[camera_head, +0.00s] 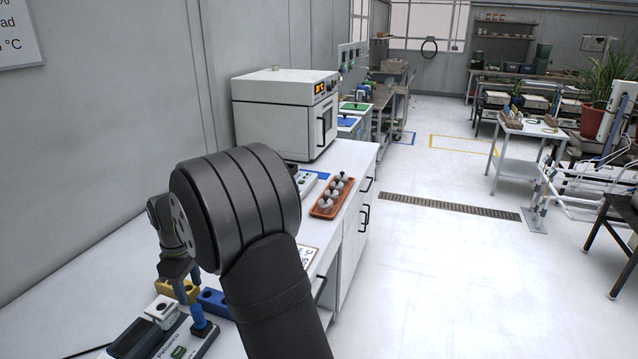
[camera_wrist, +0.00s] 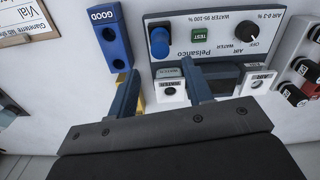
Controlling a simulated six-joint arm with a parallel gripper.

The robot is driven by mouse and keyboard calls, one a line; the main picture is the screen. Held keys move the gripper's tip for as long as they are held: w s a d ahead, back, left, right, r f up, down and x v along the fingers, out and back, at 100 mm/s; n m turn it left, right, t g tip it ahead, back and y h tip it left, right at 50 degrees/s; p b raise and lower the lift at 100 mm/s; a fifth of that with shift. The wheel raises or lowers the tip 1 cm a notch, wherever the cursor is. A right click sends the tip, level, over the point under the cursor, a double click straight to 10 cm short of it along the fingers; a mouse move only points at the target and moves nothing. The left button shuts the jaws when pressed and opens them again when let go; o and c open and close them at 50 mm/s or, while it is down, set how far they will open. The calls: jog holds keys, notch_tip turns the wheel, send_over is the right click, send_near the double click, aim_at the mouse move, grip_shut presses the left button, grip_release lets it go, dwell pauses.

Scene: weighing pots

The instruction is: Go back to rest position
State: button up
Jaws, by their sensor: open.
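My gripper (camera_head: 178,268) hangs over the near left part of the white bench, above the small blocks and the test device. In the wrist view my gripper (camera_wrist: 160,80) has its two fingers spread apart, and I see nothing held between them. A white block with a dark hole (camera_wrist: 171,88) lies beneath and between the fingers. The grey test device (camera_wrist: 205,42) carries a green TEST button, a blue knob (camera_wrist: 159,42) and a black dial. The blue block marked GOOD (camera_wrist: 110,35) lies left of it. A yellow block (camera_head: 190,288) is partly hidden behind the gripper.
A grey wall runs along the left. Red-and-black items (camera_wrist: 293,95) lie at the wrist view's right. The floor right of the bench is open.

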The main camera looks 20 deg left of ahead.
aim_at(195, 307)
notch_tip(195, 307, down, 10)
jog(key=shift+f, duration=0.15)
notch_tip(195, 307, up, 2)
jog(key=shift+r, duration=1.1)
